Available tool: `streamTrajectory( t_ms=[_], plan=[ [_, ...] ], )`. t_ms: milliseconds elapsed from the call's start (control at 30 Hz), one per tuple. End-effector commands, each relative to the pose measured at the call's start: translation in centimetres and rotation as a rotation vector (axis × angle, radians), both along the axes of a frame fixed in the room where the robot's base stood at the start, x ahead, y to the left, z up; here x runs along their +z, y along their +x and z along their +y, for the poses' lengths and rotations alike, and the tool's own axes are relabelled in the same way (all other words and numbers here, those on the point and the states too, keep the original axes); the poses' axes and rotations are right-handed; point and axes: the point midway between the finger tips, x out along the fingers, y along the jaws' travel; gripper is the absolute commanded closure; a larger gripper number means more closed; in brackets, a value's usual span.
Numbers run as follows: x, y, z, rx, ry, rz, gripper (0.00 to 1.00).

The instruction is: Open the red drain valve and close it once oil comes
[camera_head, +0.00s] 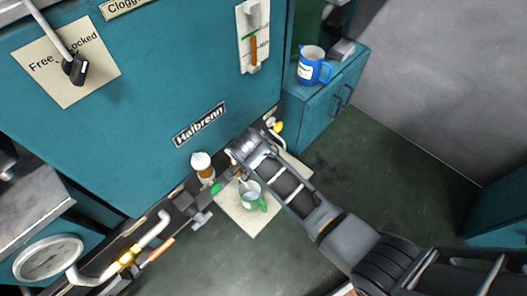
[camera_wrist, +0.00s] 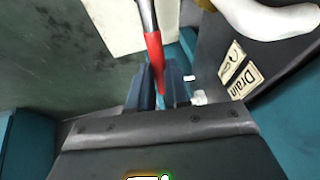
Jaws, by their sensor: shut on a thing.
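The red drain valve handle (camera_wrist: 154,50) shows in the wrist view, with a bare grey metal shaft beyond its red part. My gripper (camera_wrist: 162,82) is shut on the red handle, which runs between its two blue-grey fingers. A label reading "Drain" (camera_wrist: 235,80), with a curved arrow, is to the right of the handle. In the head view my gripper (camera_head: 241,172) is low at the teal cabinet's front edge and hides most of the valve. A cup with a green handle (camera_head: 252,196) stands just below it on a pale mat (camera_head: 238,218). I cannot make out any oil flowing.
The teal cabinet (camera_head: 130,110) carries a sight gauge (camera_head: 254,38) and a "Free / Locked" plate (camera_head: 50,68). A blue jug (camera_head: 312,66) stands on a side cabinet. Pipes and a round dial (camera_head: 48,258) are at lower left. Dark floor is open to the right.

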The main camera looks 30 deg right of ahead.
Motion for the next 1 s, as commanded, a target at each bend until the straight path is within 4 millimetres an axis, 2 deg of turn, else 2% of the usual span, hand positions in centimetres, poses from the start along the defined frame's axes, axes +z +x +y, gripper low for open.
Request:
streamTrajectory(
  t_ms=[400, 1000],
  plan=[
    [1.3, -0.5, 1.5, 0.0, -0.232, -0.075, 1.0],
    [1.7, -0.6, 1.8, -0.003, -0.284, -0.091, 1.0]
  ],
)
